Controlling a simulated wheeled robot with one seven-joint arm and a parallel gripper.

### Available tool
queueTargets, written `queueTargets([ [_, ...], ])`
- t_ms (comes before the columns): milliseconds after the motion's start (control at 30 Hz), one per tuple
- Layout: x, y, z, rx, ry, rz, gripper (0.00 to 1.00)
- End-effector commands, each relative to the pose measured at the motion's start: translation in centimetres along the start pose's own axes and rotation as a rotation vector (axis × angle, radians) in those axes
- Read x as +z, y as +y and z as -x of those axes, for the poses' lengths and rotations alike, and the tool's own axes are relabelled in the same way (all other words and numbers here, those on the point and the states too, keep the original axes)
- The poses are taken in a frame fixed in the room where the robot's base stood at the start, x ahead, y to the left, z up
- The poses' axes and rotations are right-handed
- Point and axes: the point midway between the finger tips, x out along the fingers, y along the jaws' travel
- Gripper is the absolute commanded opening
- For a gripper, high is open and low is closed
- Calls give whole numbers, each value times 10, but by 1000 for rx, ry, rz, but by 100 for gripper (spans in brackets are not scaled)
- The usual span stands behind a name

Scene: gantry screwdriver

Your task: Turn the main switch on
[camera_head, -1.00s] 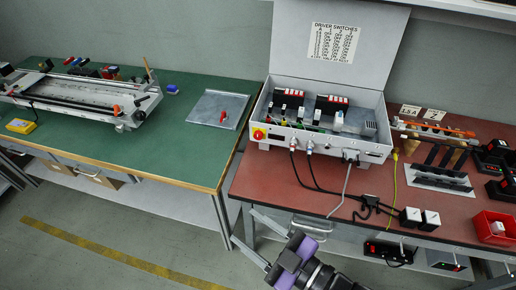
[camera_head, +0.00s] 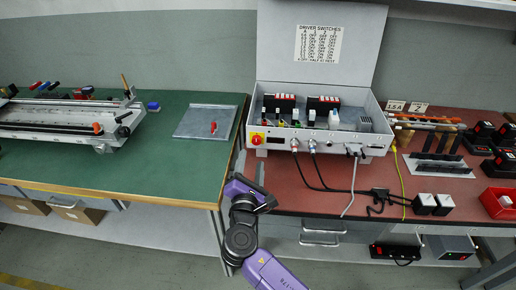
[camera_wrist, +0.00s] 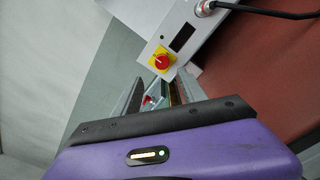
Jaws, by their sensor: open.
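The main switch (camera_head: 257,139) is a red rotary knob on a yellow plate, at the left end of the grey control box's front face. In the wrist view the switch (camera_wrist: 161,60) shows just beyond the fingertips, near the picture's top middle. My gripper (camera_head: 250,163) is open and empty, in front of and just below the switch, with its fingers pointing towards the box. In the wrist view the two grey fingers of my gripper (camera_wrist: 156,88) stand apart, and a gap to the knob shows. I cannot tell the knob's exact angle.
The control box (camera_head: 330,146) stands open-lidded on the red table (camera_head: 285,195); cables hang from its front to the right of the switch. The green table (camera_head: 130,165) is at left, with a grey plate (camera_head: 190,124) bearing a red handle. Floor space is free below.

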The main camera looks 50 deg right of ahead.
Motion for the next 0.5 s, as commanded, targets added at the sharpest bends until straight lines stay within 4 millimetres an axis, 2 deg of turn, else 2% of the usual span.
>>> queueTargets([
  [167, 4, -3, -6, -15, -11, 49, 49],
  [500, 4, -4, -55, -15, -9, 44, 49],
])
